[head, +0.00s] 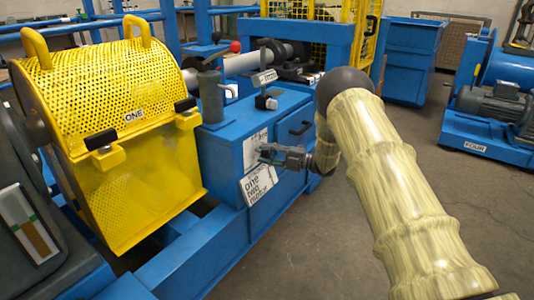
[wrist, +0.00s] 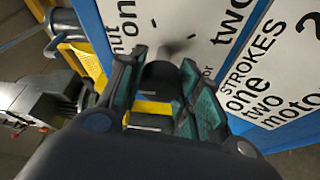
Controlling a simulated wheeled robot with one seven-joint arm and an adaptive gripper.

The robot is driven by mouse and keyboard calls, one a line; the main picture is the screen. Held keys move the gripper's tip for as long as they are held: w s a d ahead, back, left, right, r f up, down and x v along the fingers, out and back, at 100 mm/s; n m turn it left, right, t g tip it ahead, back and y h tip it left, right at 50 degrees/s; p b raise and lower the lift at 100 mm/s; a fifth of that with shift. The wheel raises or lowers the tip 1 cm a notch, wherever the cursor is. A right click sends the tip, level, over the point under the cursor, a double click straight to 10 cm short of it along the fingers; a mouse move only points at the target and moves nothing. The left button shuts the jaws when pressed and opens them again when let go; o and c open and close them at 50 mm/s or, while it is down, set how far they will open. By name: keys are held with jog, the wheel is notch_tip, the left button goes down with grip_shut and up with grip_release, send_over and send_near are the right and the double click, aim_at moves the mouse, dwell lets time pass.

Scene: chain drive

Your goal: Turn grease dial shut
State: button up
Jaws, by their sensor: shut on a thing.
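The grease dial (wrist: 162,72) is a dark round knob in front of a white label plate on the blue cabinet. In the wrist view it sits between the teal-padded fingers of my gripper (wrist: 163,88), which is shut on it. A blurred dark pointer-like shape shows just beyond the dial. A yellow strip (wrist: 150,112) also lies between the fingers, nearer the camera. In the head view my gripper (head: 262,153) reaches in from the right to the cabinet's label face, and the dial is too small or hidden there to make out.
The blue cabinet (head: 222,150) carries white label plates (head: 259,184) reading "one two motor". A yellow perforated guard (head: 95,75) stands at left. Another blue machine (head: 490,110) stands at right. Grey floor (head: 455,210) is open to the right.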

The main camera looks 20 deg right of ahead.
jog(key=shift+d, duration=0.15)
jog(key=o, duration=1)
jog(key=shift+o, duration=0.2)
jog(key=v, duration=1.1)
jog(key=shift+s+d, duration=0.2)
jog(key=shift+d, duration=0.1)
jog(key=shift+f, duration=0.2)
